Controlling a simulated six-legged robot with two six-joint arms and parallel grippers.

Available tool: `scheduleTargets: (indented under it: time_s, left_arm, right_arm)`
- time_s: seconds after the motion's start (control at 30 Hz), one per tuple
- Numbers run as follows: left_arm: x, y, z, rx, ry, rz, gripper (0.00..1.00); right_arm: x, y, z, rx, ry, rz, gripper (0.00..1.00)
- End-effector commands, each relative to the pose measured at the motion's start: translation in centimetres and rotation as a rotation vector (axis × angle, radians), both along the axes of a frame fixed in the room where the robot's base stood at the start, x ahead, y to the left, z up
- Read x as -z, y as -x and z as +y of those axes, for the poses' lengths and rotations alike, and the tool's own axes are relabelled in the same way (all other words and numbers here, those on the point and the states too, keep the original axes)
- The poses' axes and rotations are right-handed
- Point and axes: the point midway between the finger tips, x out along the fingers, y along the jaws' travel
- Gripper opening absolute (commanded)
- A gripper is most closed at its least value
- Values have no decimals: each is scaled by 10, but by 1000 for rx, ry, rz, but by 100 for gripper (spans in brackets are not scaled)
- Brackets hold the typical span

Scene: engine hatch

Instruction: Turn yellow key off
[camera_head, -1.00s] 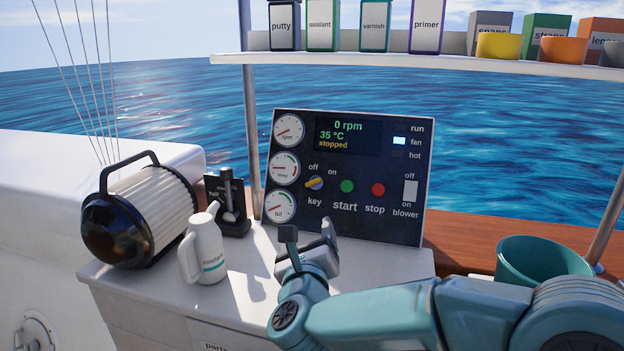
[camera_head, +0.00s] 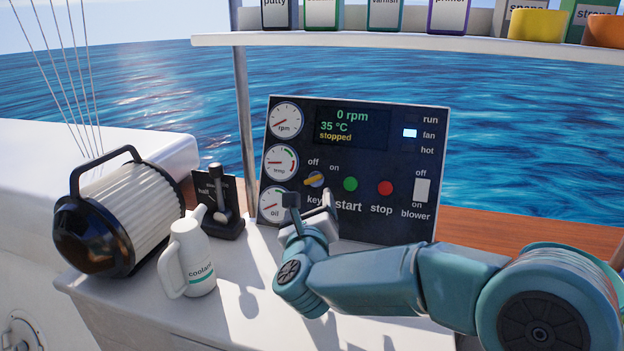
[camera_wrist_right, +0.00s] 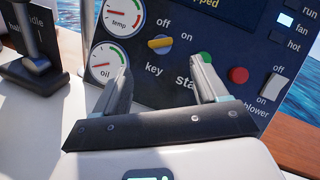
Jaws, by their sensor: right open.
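The yellow key (camera_head: 314,180) is a small knob on the dark control panel (camera_head: 400,165), between the "off" and "on" labels and above "key". Its handle lies nearly level, slightly tilted. In the right wrist view the yellow key (camera_wrist_right: 160,43) shows beyond and between my fingers. My right gripper (camera_head: 310,203) is open and empty, just in front of and below the key, apart from it. It also shows in the right wrist view (camera_wrist_right: 160,85), fingers spread. The panel screen reads 0 rpm, 35 °C, stopped. My left gripper is not in view.
A green start button (camera_head: 351,184), a red stop button (camera_head: 385,188) and a white blower switch (camera_head: 422,190) lie right of the key. A throttle lever (camera_head: 220,195), a coolant jug (camera_head: 190,260) and a lantern-like ribbed cylinder (camera_head: 125,215) stand left. A shelf (camera_head: 450,41) hangs above.

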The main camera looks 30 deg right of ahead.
Motion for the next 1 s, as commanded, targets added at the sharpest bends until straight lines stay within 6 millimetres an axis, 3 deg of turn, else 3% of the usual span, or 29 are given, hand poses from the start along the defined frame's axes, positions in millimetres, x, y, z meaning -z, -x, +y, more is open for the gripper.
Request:
scheduleTargets:
  time_s: [0.2, 0.43, 0.6, 0.9, 1.0]
  left_arm:
    - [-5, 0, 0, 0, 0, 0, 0]
    - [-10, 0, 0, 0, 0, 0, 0]
    - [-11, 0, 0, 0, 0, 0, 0]
    - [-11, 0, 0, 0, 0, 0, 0]
    - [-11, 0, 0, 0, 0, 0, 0]
  right_arm:
    - [0, -44, -32, 3, 0, 1, 72]
    - [0, -80, -57, 1, 0, 0, 72]
    - [0, -92, -66, 0, -1, 1, 72]
    - [0, -94, -68, 0, 1, 1, 72]
    - [0, -94, -67, 0, 0, 0, 40]
